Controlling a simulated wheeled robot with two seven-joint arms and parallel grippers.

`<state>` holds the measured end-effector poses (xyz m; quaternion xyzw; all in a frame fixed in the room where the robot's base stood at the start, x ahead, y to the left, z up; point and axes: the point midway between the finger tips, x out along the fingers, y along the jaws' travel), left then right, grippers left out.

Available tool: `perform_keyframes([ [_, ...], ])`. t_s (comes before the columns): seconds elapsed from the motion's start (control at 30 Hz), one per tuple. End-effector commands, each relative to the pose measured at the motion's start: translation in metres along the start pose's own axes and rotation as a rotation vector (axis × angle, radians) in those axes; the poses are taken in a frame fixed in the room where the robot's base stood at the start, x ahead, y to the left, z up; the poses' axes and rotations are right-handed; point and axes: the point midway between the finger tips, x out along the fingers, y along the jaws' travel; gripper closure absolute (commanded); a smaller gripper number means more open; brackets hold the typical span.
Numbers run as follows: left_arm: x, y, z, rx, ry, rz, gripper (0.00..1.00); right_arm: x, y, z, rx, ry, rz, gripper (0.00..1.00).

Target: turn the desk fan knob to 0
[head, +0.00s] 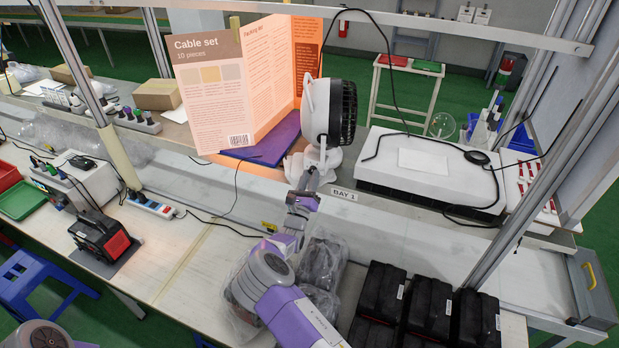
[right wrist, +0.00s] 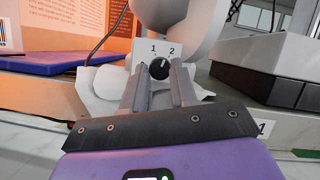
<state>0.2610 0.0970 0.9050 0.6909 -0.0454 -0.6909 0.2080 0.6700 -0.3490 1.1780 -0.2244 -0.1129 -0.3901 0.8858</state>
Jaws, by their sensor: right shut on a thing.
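The desk fan (head: 322,112) is white with a dark round grille and stands on the bench shelf, grille facing right. Its round black knob (right wrist: 159,68) sits on a white plate with the numbers 1 and 2 above it. A small pale mark on the knob seems to point up and slightly right, towards the 2; no 0 is readable. My right gripper (right wrist: 160,88) is shut on the knob, one finger on each side. In the head view the right gripper (head: 311,178) reaches the fan's base and hides the knob. My left gripper is out of view.
An open cable set leaflet (head: 222,92) stands left of the fan, by a purple-blue mat (head: 268,140). A white-topped box (head: 455,165) with a black cable is to the right.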

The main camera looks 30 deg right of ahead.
Motion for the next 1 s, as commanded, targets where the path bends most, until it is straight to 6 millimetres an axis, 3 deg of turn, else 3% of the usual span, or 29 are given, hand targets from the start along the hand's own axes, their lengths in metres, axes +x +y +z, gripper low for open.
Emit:
perform_keyframes([
  [0.03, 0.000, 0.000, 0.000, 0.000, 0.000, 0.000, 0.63, 0.000, 0.000, -0.001, 0.000, 0.000, -0.001, 1.00],
  [0.07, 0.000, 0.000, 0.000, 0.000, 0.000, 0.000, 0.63, 0.000, 0.000, -0.001, 0.001, 0.000, -0.001, 0.71],
  [0.23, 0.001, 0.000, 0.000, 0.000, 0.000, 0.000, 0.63, 0.000, 0.000, -0.001, 0.001, 0.001, -0.001, 0.47],
  [0.57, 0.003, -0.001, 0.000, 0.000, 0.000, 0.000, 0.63, 0.000, 0.000, -0.001, 0.026, 0.001, -0.013, 0.47],
  [0.77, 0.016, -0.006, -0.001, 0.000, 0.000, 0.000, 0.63, -0.002, 0.004, -0.002, 0.254, 0.015, -0.105, 0.47],
  [1.0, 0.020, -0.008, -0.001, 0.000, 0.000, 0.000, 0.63, -0.052, 0.009, 0.001, 0.232, 0.014, -0.093, 0.47],
])
